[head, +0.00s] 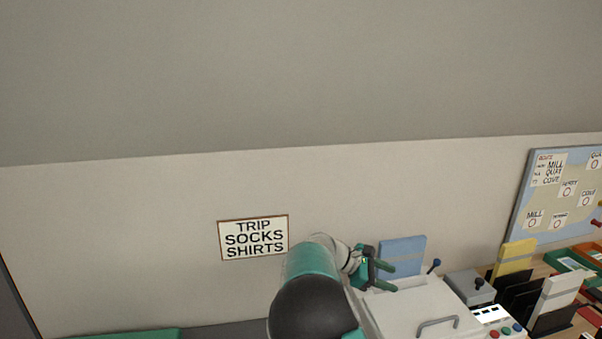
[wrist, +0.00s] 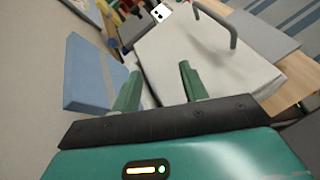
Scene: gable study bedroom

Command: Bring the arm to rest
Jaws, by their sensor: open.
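My gripper (head: 385,276) is at the end of my teal and black arm, low in the middle of the head view. Its two green fingers are apart, with nothing between them. In the wrist view my gripper (wrist: 158,85) points over a white box lid (wrist: 195,50) with a grey bar handle (wrist: 222,22). The white box lid also shows in the head view (head: 405,310), beside and below the fingers. I cannot tell whether the fingers touch it.
A blue book-like block (wrist: 90,75) stands close left of the fingers, against the wall. A grey lever box (head: 470,286), a yellow folder (head: 514,258), black holders and a map board (head: 560,195) are at right. A sign (head: 253,238) reads TRIP SOCKS SHIRTS. The wall above is bare.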

